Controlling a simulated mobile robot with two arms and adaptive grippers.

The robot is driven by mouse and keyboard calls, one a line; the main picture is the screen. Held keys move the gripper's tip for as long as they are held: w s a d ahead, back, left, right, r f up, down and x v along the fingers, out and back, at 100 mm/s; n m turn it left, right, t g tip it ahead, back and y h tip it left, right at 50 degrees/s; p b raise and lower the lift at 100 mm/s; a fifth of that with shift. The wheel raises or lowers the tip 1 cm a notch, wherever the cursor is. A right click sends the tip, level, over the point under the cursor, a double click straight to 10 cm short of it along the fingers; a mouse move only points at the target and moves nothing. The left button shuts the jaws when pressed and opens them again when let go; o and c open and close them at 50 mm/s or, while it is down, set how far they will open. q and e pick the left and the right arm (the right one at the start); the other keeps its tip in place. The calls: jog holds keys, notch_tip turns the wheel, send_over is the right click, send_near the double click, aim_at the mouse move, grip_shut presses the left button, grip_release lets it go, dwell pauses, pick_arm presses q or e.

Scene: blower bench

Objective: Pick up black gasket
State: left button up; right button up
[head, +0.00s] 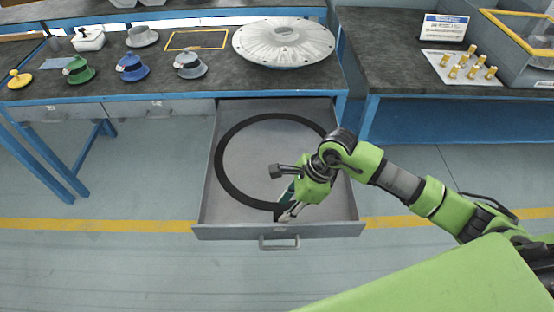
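The black gasket (219,165) is a large flat ring lying in an open grey drawer (212,205) under the bench. Its right side is partly hidden behind my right arm. My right gripper (288,212) points down at the gasket's front edge, inside the drawer near its front panel. Its fingertips overlap the ring in the picture. They are too small and partly hidden to tell whether they are open or shut, or whether they touch the ring. My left gripper is not in view.
The bench above the drawer (200,92) holds a large silver round cover (284,42) and several coloured flanged caps, including a green one (78,70). The right bench (400,70) bears a white sheet (450,68) with brass fittings and a sign (444,27). Floor at the left is clear.

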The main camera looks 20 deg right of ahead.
aim_at(278, 215)
jog(key=x, duration=0.4)
jog(key=shift+w+d+f, duration=0.1)
grip_shut()
